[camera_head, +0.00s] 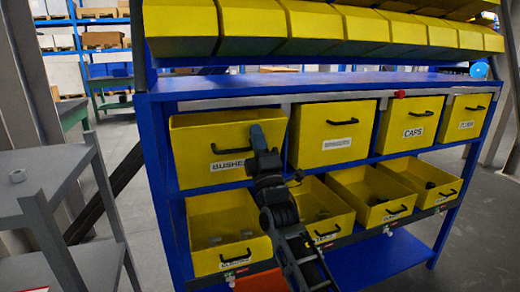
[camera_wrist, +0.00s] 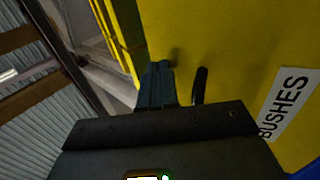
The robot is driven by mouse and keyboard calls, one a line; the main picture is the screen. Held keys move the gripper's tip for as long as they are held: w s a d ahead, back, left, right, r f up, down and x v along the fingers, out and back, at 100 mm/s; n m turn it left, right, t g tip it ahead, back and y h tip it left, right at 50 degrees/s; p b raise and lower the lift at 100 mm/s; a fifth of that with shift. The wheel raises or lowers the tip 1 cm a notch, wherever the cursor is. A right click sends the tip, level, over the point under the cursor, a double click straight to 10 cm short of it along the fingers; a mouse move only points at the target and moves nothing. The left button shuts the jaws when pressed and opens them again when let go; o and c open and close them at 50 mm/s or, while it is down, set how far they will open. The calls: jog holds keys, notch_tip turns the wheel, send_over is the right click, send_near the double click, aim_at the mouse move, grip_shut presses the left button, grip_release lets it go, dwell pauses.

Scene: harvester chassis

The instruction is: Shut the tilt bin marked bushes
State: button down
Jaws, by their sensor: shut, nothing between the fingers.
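The yellow tilt bin marked bushes (camera_head: 205,135) is at the left of the upper row in the head view. My gripper (camera_head: 257,130) is shut and empty, in front of the right part of the bin's face, above the label. In the wrist view my gripper's fingers (camera_wrist: 157,72) are together against or very near the yellow face (camera_wrist: 240,50), beside the black handle (camera_wrist: 200,85). Contact is not certain.
The blue rack (camera_head: 160,190) holds upright bins to the right, one marked CAPS (camera_head: 405,125). Below, several bins (camera_head: 365,190) are tilted out, with parts inside. A yellow row overhangs the blue shelf. A grey table (camera_head: 40,180) stands at the left.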

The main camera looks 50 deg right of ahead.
jog(key=w+d+r+b, duration=0.2)
jog(key=w+d+b, duration=0.2)
jog(key=w, duration=0.2)
jog(key=shift+r, duration=0.45)
dwell(0.5)
